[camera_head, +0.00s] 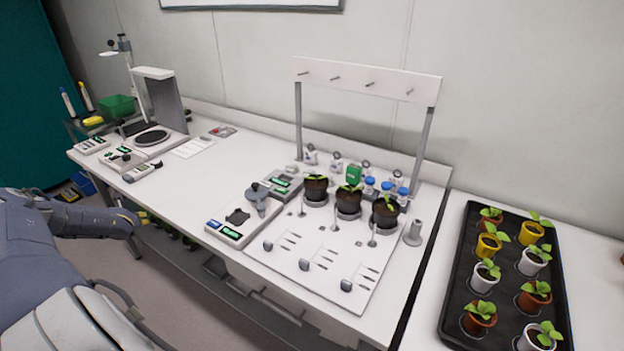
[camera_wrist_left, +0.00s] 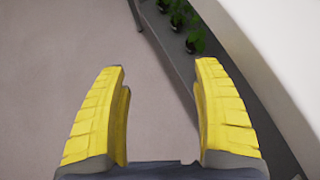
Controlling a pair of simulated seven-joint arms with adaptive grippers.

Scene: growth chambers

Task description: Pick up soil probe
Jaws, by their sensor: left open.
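No item can be named the soil probe with certainty. Several small grey-headed pieces with thin prongs, one of them a grey-headed piece (camera_head: 268,244), lie on the white board at the bench's front. A small handheld device (camera_head: 138,172) with a dark end lies near the bench's left front edge. My left gripper (camera_head: 138,218) is in front of the bench at the left, apart from these things. In the left wrist view its yellow fingers (camera_wrist_left: 163,85) are spread, with nothing between them but floor. My right gripper is not in view.
Three dark pots (camera_head: 348,203) with seedlings stand on the board under a white rack (camera_head: 368,84). A scale (camera_head: 238,220) sits left of them. A black tray (camera_head: 463,290) of potted seedlings is at right. A lower shelf (camera_wrist_left: 163,30) runs under the bench.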

